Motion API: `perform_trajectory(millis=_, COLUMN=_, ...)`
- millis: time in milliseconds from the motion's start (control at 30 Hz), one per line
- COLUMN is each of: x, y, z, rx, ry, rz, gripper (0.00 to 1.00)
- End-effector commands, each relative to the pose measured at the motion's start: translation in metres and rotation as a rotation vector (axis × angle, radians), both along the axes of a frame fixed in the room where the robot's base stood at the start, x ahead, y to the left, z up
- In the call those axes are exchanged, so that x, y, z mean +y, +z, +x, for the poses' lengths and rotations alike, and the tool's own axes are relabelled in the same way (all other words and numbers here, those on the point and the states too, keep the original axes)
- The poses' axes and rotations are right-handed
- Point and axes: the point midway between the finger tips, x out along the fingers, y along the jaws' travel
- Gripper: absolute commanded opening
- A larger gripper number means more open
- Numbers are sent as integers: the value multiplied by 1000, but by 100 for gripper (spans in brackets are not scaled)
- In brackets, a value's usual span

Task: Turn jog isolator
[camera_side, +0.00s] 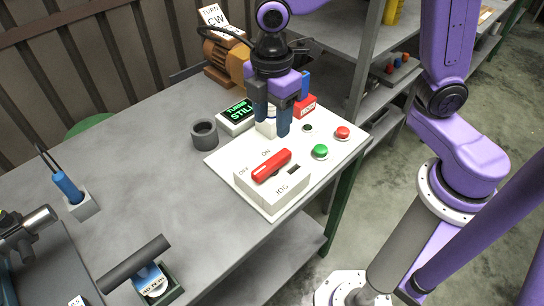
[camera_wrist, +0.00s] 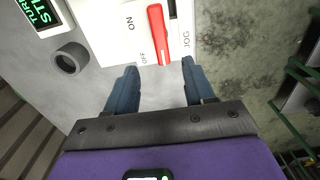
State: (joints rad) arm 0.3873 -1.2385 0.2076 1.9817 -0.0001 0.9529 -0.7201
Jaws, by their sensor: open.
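The jog isolator is a white box (camera_side: 287,194) marked JOG, with a red bar handle (camera_side: 271,165) on top and ON and OFF printed beside it. The handle lies slanted in the side view, its left end near OFF. In the wrist view the red handle (camera_wrist: 158,34) runs nearly upright, its lower end beside OFF. My gripper (camera_side: 271,130) is open, fingers pointing down, above the panel and behind the isolator in the side view. In the wrist view its fingertips (camera_wrist: 158,68) stand either side of the handle's lower end. Nothing is held; contact with the handle is not seen.
The white panel (camera_side: 227,162) also carries a green button (camera_side: 320,151), a red button (camera_side: 343,132), a lit display (camera_side: 237,114) and a red block (camera_side: 305,107). A dark grey cup (camera_side: 205,136) stands left of it. A blue-handled tool (camera_side: 68,187) is farther left. The table between is clear.

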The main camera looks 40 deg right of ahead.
Motion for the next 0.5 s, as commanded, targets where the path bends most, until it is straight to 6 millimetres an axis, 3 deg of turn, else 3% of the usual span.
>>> perform_trajectory(millis=500, x=-1, y=-95, z=-1, rx=3, ry=0, rz=-3, gripper=53)
